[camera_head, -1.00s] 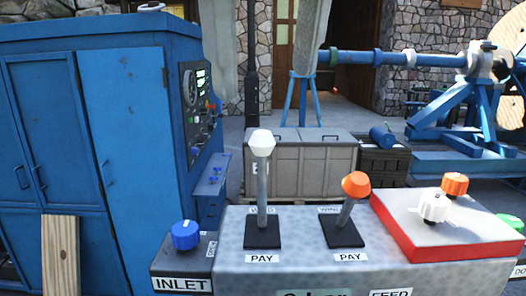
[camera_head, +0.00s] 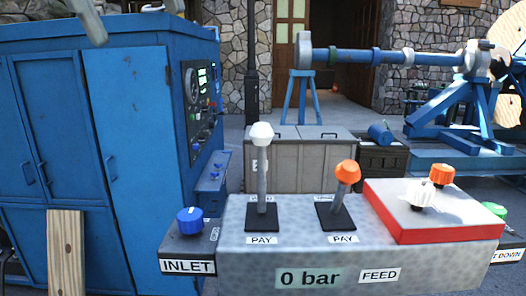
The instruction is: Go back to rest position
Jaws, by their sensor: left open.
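My left gripper (camera_head: 136,25) is at the top left edge of the head view, above the blue cabinet. Its two grey fingers are apart with nothing between them, and the rest of it is cut off by the frame. It is well clear of the control panel (camera_head: 232,245). On that panel a white-knobbed lever (camera_head: 262,165) stands about upright, and an orange-knobbed lever (camera_head: 346,175) leans slightly right. My right gripper is not in view.
The tall blue cabinet (camera_head: 130,130) fills the left. A blue knob (camera_head: 190,220) sits by the INLET label. A red-edged box (camera_head: 440,228) with white and orange knobs is at right. A grey crate (camera_head: 295,165) and blue reel stand (camera_head: 450,110) are behind.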

